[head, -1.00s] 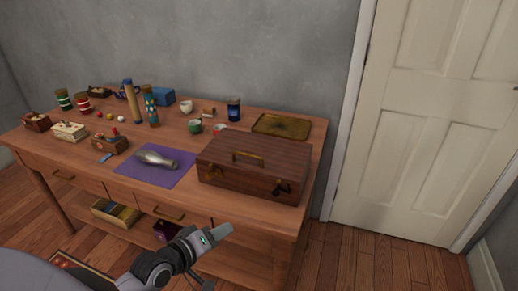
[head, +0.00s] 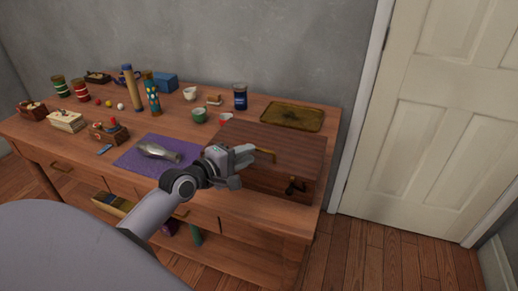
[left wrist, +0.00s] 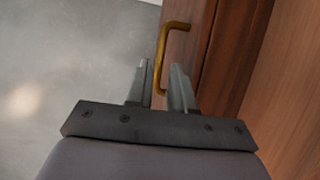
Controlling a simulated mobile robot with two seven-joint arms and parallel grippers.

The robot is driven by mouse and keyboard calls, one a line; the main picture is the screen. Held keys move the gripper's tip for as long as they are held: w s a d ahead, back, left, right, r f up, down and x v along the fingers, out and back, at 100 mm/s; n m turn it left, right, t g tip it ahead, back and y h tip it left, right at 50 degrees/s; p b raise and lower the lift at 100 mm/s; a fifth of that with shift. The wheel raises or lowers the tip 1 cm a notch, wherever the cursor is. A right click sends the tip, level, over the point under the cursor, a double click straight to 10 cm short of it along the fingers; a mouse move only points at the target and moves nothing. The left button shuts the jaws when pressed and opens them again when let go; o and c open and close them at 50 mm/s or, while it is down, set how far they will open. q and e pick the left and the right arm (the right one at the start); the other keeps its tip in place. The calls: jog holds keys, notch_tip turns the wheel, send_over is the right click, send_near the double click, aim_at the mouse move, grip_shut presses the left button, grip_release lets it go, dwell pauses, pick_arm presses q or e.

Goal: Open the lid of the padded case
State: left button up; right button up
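The case (head: 290,150) is a dark brown wooden box with its lid shut, at the right end of the table. Its brass handle (head: 265,154) lies on top of the lid, and a dark latch (head: 297,186) shows on the front. My left gripper (head: 242,157) is at the left part of the lid, partly hiding the case. In the left wrist view the brass handle (left wrist: 162,58) reaches between the two fingertips (left wrist: 159,82), which stand apart with a gap around it. I cannot tell whether they touch it. My right gripper is not in view.
A purple cloth (head: 135,158) with a silvery bottle (head: 158,151) lies left of the case. A brass tray (head: 293,116), a blue jar (head: 240,97) and cups stand behind it. The wooden table (head: 225,205) is clear in front. A white door (head: 440,110) is at the right.

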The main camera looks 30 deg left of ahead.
aim_at(258, 150)
pick_arm(q)
jog(key=shift+x, duration=2.6)
grip_shut()
